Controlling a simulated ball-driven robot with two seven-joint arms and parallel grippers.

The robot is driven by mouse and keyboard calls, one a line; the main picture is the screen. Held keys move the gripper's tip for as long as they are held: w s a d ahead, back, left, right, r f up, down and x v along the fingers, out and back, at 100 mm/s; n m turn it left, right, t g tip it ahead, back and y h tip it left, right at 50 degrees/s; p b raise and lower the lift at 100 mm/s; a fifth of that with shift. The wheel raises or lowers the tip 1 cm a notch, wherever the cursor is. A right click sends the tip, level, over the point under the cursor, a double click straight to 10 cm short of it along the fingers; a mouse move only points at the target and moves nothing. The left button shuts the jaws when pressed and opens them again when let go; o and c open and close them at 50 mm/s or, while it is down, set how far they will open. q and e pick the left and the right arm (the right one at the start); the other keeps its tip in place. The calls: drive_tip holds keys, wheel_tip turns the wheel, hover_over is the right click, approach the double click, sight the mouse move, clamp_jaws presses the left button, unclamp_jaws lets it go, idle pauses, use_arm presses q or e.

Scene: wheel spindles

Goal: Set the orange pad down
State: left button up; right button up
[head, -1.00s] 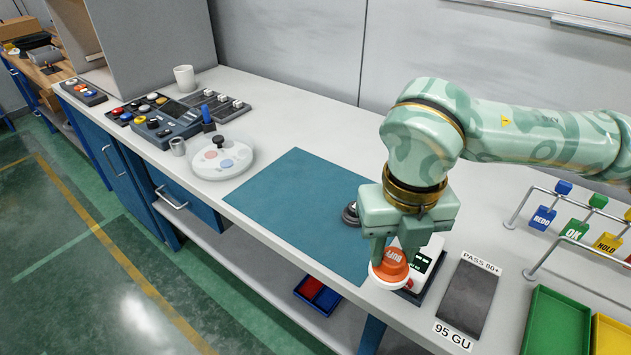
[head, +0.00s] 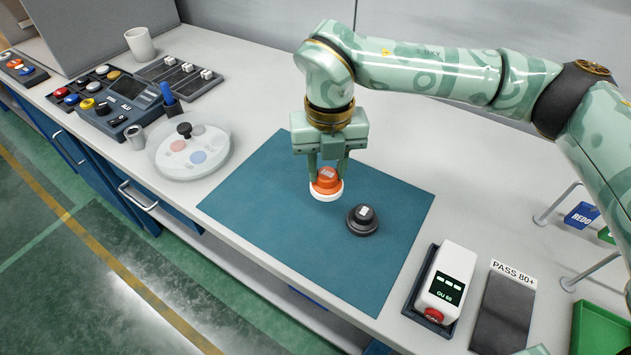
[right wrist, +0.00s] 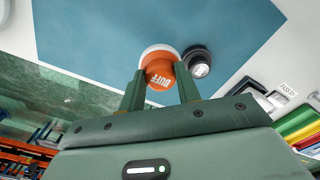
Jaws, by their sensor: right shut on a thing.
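The orange pad (head: 327,181) has an orange grip body over a white base. My right gripper (head: 327,172) is shut on its orange part and holds it upright over the blue mat (head: 270,215). I cannot tell whether its white base touches the mat. In the right wrist view the pad (right wrist: 162,77) sits between the two fingertips (right wrist: 160,85), with BUFF written on it. A black round knob-like piece (head: 362,219) stands on the mat just to the right of the pad; it also shows in the right wrist view (right wrist: 198,62). My left gripper is not in view.
A white gloss meter (head: 446,285) and a dark PASS 80+ panel (head: 503,310) lie right of the mat. A round clear-lidded dish (head: 190,150) stands to the left, near a control box (head: 120,105). The mat's left and front parts are clear.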

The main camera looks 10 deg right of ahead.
sight(320, 170)
drive_tip(key=w+f, duration=0.1)
drive_tip(key=f, duration=0.1)
drive_tip(key=shift+w+a+f, duration=0.3)
drive_tip(key=shift+w+a, duration=0.05)
drive_tip(key=shift+a, duration=0.05)
drive_tip(key=f, duration=0.1)
drive_tip(key=f+b, duration=0.2)
drive_tip(key=f, duration=0.1)
drive_tip(key=shift+w+a, duration=0.15)
drive_tip(key=shift+w, duration=0.2)
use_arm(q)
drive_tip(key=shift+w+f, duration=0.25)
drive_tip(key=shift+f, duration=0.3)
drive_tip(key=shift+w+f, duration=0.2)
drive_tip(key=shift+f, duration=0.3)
use_arm(e)
drive_tip(key=o, duration=1)
drive_tip(key=shift+o, duration=0.2)
use_arm(q)
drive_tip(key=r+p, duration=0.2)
drive_tip(key=p, duration=0.1)
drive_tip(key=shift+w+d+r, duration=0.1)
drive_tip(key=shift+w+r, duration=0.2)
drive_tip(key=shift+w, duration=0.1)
use_arm(e)
wheel_tip(320, 170, up, 12)
drive_tip(key=shift+r, duration=0.1)
